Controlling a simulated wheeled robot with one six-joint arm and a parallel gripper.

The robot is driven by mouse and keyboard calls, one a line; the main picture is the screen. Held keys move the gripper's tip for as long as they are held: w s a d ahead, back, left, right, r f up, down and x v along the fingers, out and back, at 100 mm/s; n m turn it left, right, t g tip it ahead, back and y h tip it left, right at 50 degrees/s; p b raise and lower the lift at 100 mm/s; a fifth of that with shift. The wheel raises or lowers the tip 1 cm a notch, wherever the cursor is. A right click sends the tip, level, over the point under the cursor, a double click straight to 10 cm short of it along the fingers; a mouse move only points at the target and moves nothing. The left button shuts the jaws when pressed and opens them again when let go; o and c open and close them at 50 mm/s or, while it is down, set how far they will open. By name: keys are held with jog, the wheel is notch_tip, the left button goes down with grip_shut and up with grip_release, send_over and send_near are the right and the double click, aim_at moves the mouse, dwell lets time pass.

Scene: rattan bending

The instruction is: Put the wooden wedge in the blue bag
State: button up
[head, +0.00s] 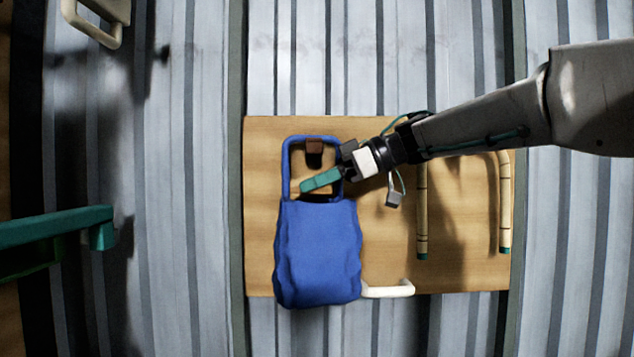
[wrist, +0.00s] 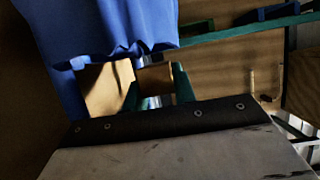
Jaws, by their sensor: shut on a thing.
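The blue bag (head: 318,255) lies at the left of the wooden board, with its looped rim (head: 286,170) toward the back; its cloth hangs at the upper left of the wrist view (wrist: 95,35). My gripper (head: 320,180) reaches in from the right, its teal fingertip over the rim opening. In the wrist view, its two teal fingers are shut on a tan wooden piece (wrist: 155,77), apparently the wooden wedge, mostly hidden. A small dark brown block (head: 314,147) shows inside the rim opening in the head view; I cannot tell whether it is the held piece.
The wooden board (head: 460,275) carries a bent rattan piece (head: 421,215) at the right, partly under my arm. A white handle-like piece (head: 390,291) lies beside the bag at the front edge. A teal bar (head: 55,225) stands at far left. The board's front right is clear.

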jog(key=o, duration=1)
jog(key=shift+s, duration=0.15)
